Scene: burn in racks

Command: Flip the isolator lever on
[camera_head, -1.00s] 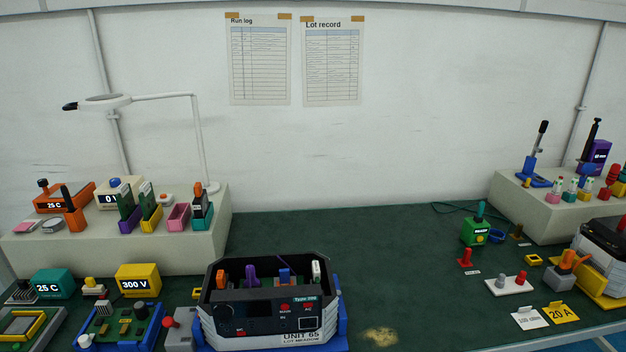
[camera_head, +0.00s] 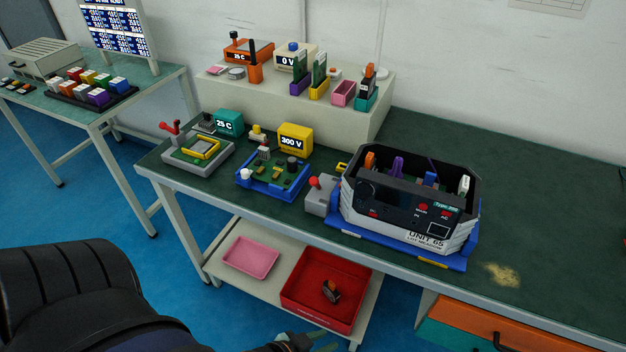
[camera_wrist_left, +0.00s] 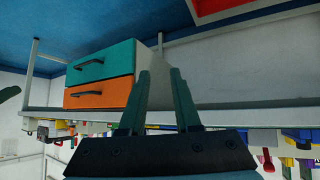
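No part is labelled as the isolator. Two red-handled levers show in the head view. One is a grey box with a red-knobbed lever (camera_head: 314,182), just left of the Unit 65 case (camera_head: 445,240). The other is a red lever (camera_head: 170,127) at the back left corner of a grey fixture (camera_head: 185,163) near the bench's left end. My left gripper (camera_head: 312,345) is at the bottom edge of the head view, low and in front of the bench. In the left wrist view its two fingers (camera_wrist_left: 161,72) stand apart with nothing between them. My right gripper is out of view.
A green-topped bench (camera_head: 540,235) holds a blue circuit fixture (camera_head: 262,190) and a yellow 300 V meter (camera_head: 295,139). Below are a shelf with a pink tray (camera_head: 250,257) and red bin (camera_head: 318,318), and drawers (camera_head: 500,320). A second table (camera_head: 160,80) stands left.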

